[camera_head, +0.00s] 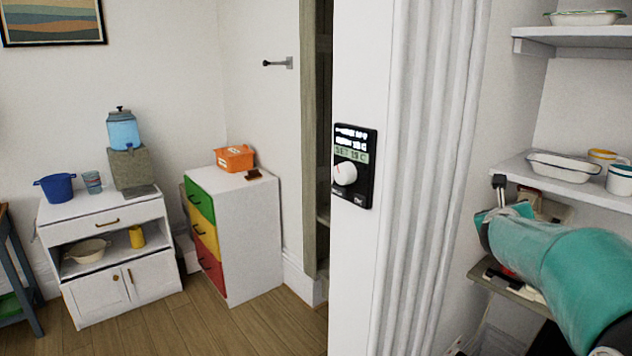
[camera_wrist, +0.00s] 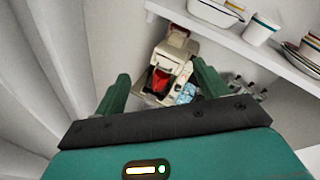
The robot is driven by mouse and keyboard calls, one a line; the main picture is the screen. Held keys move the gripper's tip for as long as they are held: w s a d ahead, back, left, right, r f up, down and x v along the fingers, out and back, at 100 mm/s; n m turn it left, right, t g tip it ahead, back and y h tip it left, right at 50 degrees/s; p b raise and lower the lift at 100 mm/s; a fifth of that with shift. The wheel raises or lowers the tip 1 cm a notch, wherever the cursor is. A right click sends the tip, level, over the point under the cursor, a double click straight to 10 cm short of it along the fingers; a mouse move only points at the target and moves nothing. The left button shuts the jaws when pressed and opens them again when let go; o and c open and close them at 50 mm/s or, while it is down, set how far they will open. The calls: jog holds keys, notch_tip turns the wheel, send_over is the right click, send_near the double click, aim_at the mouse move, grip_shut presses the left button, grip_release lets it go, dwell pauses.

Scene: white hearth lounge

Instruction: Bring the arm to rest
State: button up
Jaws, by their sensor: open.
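My teal arm (camera_head: 570,260) reaches in from the right edge of the head view, in front of the wall shelves. Its far end is beside the fluted white column, and the fingers cannot be made out clearly there. In the wrist view my gripper (camera_wrist: 163,84) has its two green fingers spread apart, with nothing held between them. A cream and grey appliance (camera_wrist: 178,50) with a red part shows beyond and between the fingers. I cannot tell how far it is from the fingertips.
A shelf (camera_head: 510,168) with a white dish (camera_head: 563,167) and mugs is close to my arm. A coloured drawer unit (camera_head: 255,240) and white cabinet (camera_head: 105,222) stand farther left.

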jog(key=s+a+f+n+y, duration=0.1)
jog(key=s+a+n+y, duration=0.4)
jog(key=a+n, duration=0.55)
jog(key=s+a+n+y, duration=0.3)
jog(key=s+a+n, duration=0.3)
jog(key=a+n, duration=0.45)
jog(key=s+a+f+n+g, duration=0.2)
jog(key=s+f+n, duration=0.2)
jog(key=s, duration=0.4)
jog(key=s+a+f+n+g, duration=0.3)
jog(key=s+n, duration=0.3)
jog(key=s, duration=0.2)
jog(key=s+a+f+n+g+y, duration=0.1)
jog(key=s+a+f+n+g, duration=0.1)
jog(key=s, duration=0.6)
notch_tip(320, 180, down, 3)
jog(key=a+n, duration=0.1)
jog(key=n, duration=0.2)
jog(key=shift+r+n+g, duration=0.15)
jog(key=shift+n+g, duration=0.15)
jog(key=shift+n, duration=0.1)
